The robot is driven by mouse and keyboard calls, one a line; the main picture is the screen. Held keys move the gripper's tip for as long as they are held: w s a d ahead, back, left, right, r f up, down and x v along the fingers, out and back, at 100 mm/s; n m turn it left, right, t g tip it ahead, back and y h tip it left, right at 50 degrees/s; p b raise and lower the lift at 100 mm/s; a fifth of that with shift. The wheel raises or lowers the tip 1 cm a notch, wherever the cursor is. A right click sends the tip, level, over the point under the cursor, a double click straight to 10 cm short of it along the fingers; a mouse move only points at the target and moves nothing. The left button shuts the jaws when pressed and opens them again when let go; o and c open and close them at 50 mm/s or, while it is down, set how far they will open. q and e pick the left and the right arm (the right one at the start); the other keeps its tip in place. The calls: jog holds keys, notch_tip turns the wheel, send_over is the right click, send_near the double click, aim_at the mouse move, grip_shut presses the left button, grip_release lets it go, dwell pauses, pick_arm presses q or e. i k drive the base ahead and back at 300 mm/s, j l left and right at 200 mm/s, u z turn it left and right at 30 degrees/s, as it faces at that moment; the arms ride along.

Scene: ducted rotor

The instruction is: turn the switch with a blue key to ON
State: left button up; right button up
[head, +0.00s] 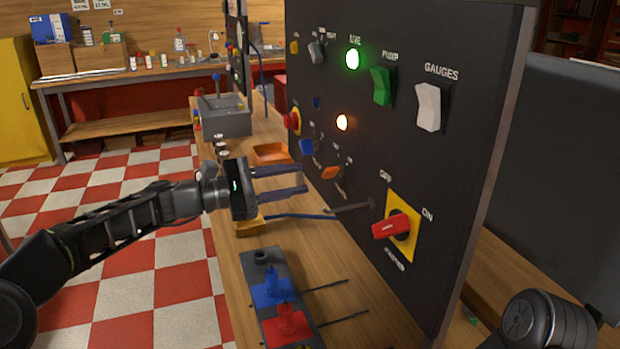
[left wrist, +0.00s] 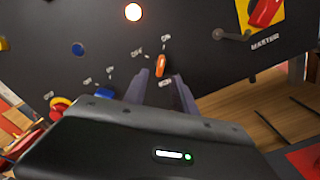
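The switch with a blue key (head: 306,147) is on the black upright panel, left of the switch with an orange key (head: 330,172). The small labels around both are too blurred to read surely. In the left wrist view the blue key (left wrist: 104,93) is partly hidden behind my gripper body, and the orange key (left wrist: 161,65) shows between my fingertips. My left gripper (head: 303,180) is open and empty, with its two fingers pointing at the panel, below the blue key in the head view. My right gripper is out of view; only part of my right arm shows.
The panel (head: 465,130) also carries a red MASTER knob (head: 391,226) on a yellow plate, a green PUMP switch (head: 381,87), a white GAUGES switch (head: 428,106) and a red button (head: 292,120). A grey box (head: 253,272) with blue and red parts is on the bench below.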

aim_at(307, 147)
jog(key=k+j, duration=0.1)
jog(key=j, duration=0.25)
jog(key=k+j, duration=0.1)
jog(key=j, duration=0.25)
jog(key=k+j, duration=0.1)
jog(key=j, duration=0.25)
jog(key=k+j, duration=0.1)
jog(key=j, duration=0.25)
